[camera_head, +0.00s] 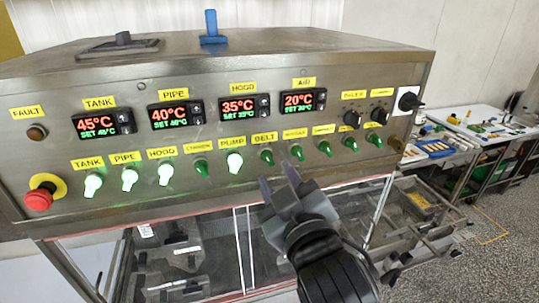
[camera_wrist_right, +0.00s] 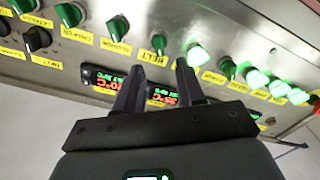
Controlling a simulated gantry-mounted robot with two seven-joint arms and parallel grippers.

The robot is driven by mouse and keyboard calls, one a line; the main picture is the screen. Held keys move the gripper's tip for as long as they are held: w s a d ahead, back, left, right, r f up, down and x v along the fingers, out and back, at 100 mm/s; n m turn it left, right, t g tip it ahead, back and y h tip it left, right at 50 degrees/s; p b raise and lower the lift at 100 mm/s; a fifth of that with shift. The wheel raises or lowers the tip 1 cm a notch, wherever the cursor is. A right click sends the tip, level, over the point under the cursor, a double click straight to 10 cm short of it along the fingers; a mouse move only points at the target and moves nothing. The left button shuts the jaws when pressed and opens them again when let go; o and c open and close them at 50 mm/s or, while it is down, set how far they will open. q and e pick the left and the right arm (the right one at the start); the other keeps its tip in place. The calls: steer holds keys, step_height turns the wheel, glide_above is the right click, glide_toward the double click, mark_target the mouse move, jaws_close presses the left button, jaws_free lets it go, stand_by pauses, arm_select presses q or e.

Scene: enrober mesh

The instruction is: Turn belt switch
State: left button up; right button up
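The belt switch (camera_head: 267,156) is a dark green, unlit knob under a yellow BELT label on the steel panel. It also shows in the right wrist view (camera_wrist_right: 159,42), ahead of the gap between my fingertips. My right gripper (camera_head: 278,177) is open, with its two dark fingers just below and in front of the belt switch. In the right wrist view the gripper (camera_wrist_right: 157,76) is empty, its fingers on either side of the BELT label. The fingers do not appear to touch the knob. My left gripper is in neither view.
The lit pump switch (camera_head: 235,162) is left of the belt switch; an unlit green switch (camera_head: 297,152) is right of it. A red emergency button (camera_head: 40,197) is at far left. Temperature displays (camera_head: 240,108) line the panel above. A workbench (camera_head: 480,122) stands at right.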

mark_target(268, 160)
steer(key=p+x, duration=0.1)
steer(key=x, duration=0.4)
steer(key=shift+w+a+p, duration=0.15)
steer(key=shift+w+p, duration=0.25)
steer(key=shift+w, duration=0.15)
jaws_close()
